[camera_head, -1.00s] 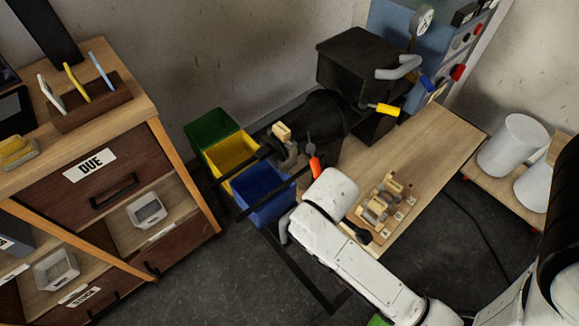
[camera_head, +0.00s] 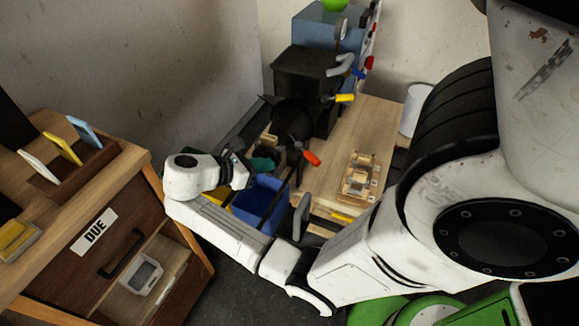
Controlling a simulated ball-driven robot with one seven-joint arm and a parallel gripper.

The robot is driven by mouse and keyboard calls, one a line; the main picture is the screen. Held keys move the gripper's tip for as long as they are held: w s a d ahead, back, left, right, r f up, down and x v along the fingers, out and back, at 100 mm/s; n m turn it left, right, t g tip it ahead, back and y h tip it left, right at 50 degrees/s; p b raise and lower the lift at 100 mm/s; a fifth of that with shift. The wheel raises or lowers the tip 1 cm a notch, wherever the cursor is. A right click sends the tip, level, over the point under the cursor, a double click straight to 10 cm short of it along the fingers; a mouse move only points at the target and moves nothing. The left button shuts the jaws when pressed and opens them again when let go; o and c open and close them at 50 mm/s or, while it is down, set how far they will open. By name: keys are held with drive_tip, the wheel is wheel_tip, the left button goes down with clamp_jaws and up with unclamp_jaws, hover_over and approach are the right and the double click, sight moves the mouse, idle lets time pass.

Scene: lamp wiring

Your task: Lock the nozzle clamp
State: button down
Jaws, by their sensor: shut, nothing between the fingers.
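A dark machine (camera_head: 293,118) stands at the back of the wooden bench. An orange-handled lever (camera_head: 311,157), which may belong to the nozzle clamp, sticks out low at its front and points down to the right. A yellow-handled lever (camera_head: 345,98) sits higher, by the black box. My gripper (camera_head: 264,163) is at the end of the white arm, left of the orange handle and apart from it, above the blue bin. It is shut and empty. Its fingertips are small and dark against the machine, and the clamp's jaws cannot be made out.
A blue bin (camera_head: 259,203) stands below my gripper. A wooden rack of small parts (camera_head: 359,176) sits on the bench (camera_head: 375,125). A drawer cabinet (camera_head: 105,232) stands at the left, a white cylinder (camera_head: 410,108) at the right. My arm crosses the foreground.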

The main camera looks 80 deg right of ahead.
idle(0.4)
drive_tip(key=b, duration=0.3)
approach(309, 159)
drive_tip(key=x, duration=0.7)
idle(0.4)
